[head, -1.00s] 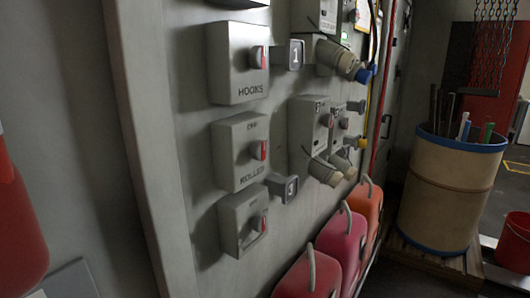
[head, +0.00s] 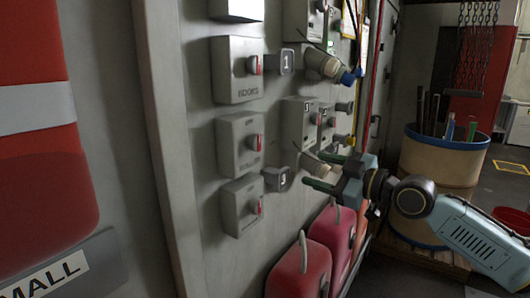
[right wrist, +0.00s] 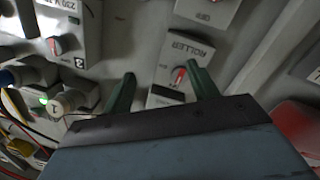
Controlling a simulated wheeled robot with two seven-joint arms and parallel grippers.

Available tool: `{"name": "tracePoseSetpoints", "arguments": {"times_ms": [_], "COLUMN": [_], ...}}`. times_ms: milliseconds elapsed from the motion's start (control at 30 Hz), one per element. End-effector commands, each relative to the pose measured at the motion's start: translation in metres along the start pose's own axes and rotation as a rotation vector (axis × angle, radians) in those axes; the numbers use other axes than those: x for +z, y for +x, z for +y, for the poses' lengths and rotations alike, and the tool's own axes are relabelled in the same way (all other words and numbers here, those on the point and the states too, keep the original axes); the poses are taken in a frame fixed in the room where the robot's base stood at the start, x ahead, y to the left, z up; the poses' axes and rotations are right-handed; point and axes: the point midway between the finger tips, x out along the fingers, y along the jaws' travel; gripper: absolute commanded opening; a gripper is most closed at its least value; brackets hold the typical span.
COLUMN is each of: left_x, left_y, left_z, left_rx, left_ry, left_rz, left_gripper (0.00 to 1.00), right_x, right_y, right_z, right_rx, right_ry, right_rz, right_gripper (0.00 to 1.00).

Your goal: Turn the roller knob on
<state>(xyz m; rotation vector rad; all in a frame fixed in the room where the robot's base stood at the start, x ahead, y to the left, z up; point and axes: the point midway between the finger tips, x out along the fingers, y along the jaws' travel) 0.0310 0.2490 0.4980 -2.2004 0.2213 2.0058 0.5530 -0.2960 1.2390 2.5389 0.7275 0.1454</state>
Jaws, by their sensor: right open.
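The roller box (head: 230,140) is the middle of three grey switch boxes stacked on the wall in the head view, with dark lettering near its lower edge. Its knob (head: 255,143) is grey with a red mark. My left gripper is not in view.
The HOOKS box (head: 235,70) is above and another switch box (head: 240,205) below. Sockets with plugs (head: 325,65) stick out right of the boxes. Red canisters (head: 332,235) stand below; a barrel (head: 440,160) is at right. A red panel (head: 40,160) fills the left side.

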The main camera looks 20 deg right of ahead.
Motion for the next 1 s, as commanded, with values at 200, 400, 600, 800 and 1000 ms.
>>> {"name": "tracePoseSetpoints", "arguments": {"times_ms": [200, 400, 600, 800, 1000], "left_x": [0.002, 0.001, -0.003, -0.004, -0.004], "left_y": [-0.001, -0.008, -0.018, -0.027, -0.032], "left_z": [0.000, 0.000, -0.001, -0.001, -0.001], "left_rx": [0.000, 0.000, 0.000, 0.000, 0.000], "left_ry": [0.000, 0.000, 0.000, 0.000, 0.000], "left_rz": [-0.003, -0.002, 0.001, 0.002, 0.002], "left_gripper": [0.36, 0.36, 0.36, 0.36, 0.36], "right_x": [-0.065, -0.070, -0.074, -0.077, -0.078], "right_y": [-0.014, 0.001, 0.036, 0.075, 0.105], "right_z": [-0.013, -0.014, -0.017, -0.020, -0.022], "right_rx": [-0.078, -0.081, -0.081, -0.080, -0.079], "right_ry": [-0.085, -0.083, -0.081, -0.081, -0.083], "right_rz": [0.083, 0.091, 0.091, 0.090, 0.088], "right_gripper": [0.59, 0.59, 0.59, 0.59, 0.59]}}
